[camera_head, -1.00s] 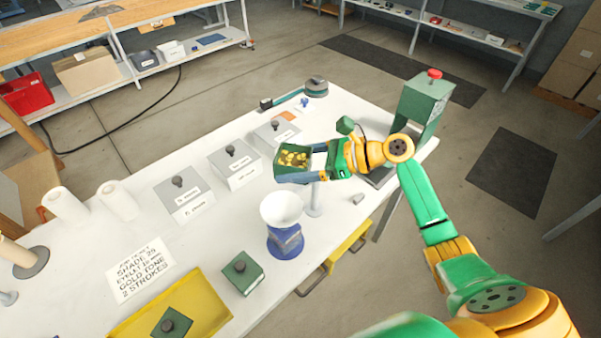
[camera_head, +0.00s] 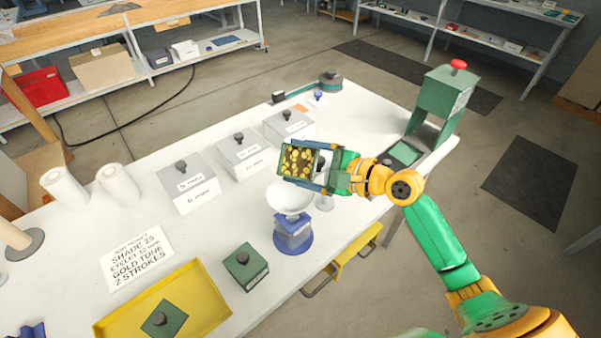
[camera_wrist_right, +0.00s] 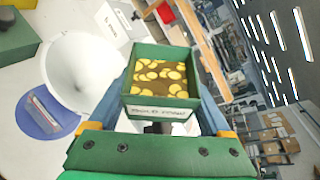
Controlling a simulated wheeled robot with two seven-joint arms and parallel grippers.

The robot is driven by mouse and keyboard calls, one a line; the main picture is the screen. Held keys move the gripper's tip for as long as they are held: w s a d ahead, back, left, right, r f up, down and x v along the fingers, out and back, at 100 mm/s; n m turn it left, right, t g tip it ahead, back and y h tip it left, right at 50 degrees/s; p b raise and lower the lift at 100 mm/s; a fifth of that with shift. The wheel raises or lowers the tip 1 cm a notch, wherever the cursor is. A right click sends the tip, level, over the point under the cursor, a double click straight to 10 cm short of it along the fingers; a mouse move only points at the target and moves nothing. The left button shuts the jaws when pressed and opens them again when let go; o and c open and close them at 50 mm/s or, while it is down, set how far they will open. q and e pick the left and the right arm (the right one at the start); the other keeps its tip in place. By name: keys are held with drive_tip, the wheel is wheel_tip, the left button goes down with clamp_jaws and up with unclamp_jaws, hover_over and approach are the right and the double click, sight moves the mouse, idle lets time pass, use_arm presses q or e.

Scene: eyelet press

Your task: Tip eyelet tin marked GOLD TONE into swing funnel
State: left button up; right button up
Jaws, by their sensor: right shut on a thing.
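My right gripper (camera_head: 328,171) is shut on a green open tin (camera_head: 286,178), with its blue fingers along the tin's sides. Gold-coloured eyelets (camera_head: 298,161) lie inside it. The tin is tilted, its open top facing the head camera. The wrist view shows the tin (camera_wrist_right: 160,113) with a white label, too blurred to read surely. The white funnel (camera_head: 288,200) sits above a blue base (camera_head: 293,238). The tin is above and just behind the funnel's rim in the head view. The funnel (camera_wrist_right: 75,72) looks empty in the wrist view. My left gripper is not seen.
Grey lidded boxes (camera_head: 188,187) stand behind on the white table. A green lidded box (camera_head: 246,268) and a yellow tray (camera_head: 205,285) are in front. A green press (camera_head: 446,95) with a red knob stands right. A card (camera_head: 137,258) reads GOLD TONE, 2 STROKES.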

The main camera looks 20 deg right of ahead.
sight(282, 156)
drive_tip(key=n+b, duration=0.1)
drive_tip(key=b, duration=0.1)
drive_tip(key=s+n+t+b, duration=0.1)
drive_tip(key=b, duration=0.2)
drive_tip(key=shift+a+r+n+t, duration=0.15)
drive_tip(key=shift+a+n+t, duration=0.15)
drive_tip(key=shift+a+n, duration=0.1)
drive_tip(key=n, duration=0.1)
drive_tip(key=n+t+b, duration=0.1)
drive_tip(key=r, duration=0.1)
drive_tip(key=shift+s+a+n, duration=0.25)
drive_tip(key=shift+s+n, duration=0.1)
drive_tip(key=shift+n, duration=0.05)
drive_tip(key=shift+s+r+n+t, duration=0.1)
drive_tip(key=shift+r+n+t, duration=0.2)
drive_tip(key=shift+n+t, duration=0.15)
